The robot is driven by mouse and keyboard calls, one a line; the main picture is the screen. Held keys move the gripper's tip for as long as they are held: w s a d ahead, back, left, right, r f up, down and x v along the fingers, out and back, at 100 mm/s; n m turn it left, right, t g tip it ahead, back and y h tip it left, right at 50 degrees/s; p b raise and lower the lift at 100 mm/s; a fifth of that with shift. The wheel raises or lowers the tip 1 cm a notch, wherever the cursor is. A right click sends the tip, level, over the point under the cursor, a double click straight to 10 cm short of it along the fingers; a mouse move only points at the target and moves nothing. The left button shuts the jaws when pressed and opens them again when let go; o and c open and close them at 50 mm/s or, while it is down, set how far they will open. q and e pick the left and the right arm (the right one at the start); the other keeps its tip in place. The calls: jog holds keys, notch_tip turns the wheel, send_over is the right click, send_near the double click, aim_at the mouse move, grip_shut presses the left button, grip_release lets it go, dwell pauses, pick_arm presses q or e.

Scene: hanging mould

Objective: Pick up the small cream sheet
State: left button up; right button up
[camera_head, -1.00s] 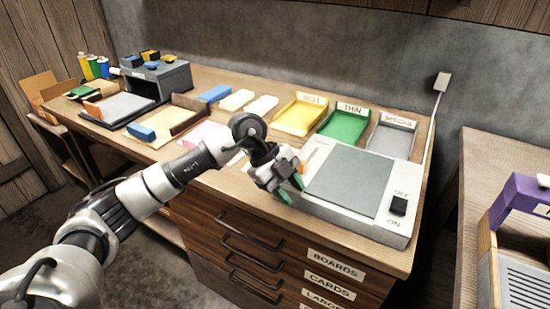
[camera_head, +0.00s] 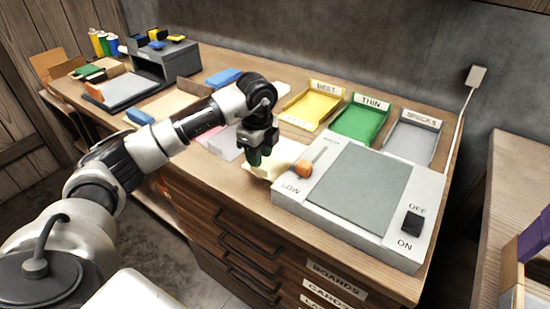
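A small cream sheet (camera_head: 285,155) lies by the bench's front edge, left of the grey-topped machine. Its lower front part looks curled at the edge. My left gripper (camera_head: 258,157) points down over the sheet's left part, its green-tipped fingers at or just above it. The fingers look close together, but I cannot tell whether they are shut or pinch the sheet. The gripper hides part of the sheet. My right gripper is not in view.
The machine (camera_head: 425,235) with an orange slider knob (camera_head: 303,168) stands right beside the sheet. Yellow (camera_head: 312,105), green (camera_head: 362,120) and grey (camera_head: 412,138) trays stand behind. A pink sheet (camera_head: 222,142) lies left of the gripper. A blue block (camera_head: 222,77) lies farther back.

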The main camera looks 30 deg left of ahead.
pick_arm(q)
jog(key=f, duration=0.4)
jog(key=shift+s+d, duration=0.1)
jog(key=shift+d, duration=0.15)
jog(key=shift+f, duration=0.35)
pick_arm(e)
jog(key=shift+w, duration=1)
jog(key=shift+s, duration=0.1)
pick_arm(q)
jog(key=shift+r, duration=0.1)
grip_shut()
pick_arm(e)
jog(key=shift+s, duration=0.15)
